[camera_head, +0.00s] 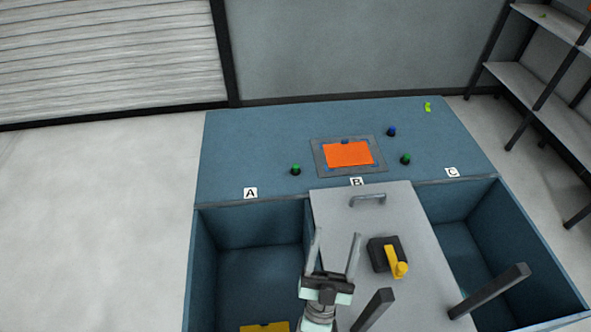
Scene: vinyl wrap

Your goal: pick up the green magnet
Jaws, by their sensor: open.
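Two green-topped magnets with dark bases stand on the blue tabletop. One green magnet (296,169) is left of the orange sheet, near label A. The other green magnet (405,159) is right of the sheet, toward label C. My gripper (335,236) is open with its two fingers spread and nothing visible between them. It is at the lower middle, over the left edge of the grey panel, nearer the camera than both magnets.
An orange sheet (348,154) lies on a grey plate. A blue magnet (391,131) and a small lime object (427,106) are at the back right. Deep bins A (250,232) and C (520,225) flank the grey panel (335,200), which carries a handle (368,199) and a black-and-yellow tool (385,253).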

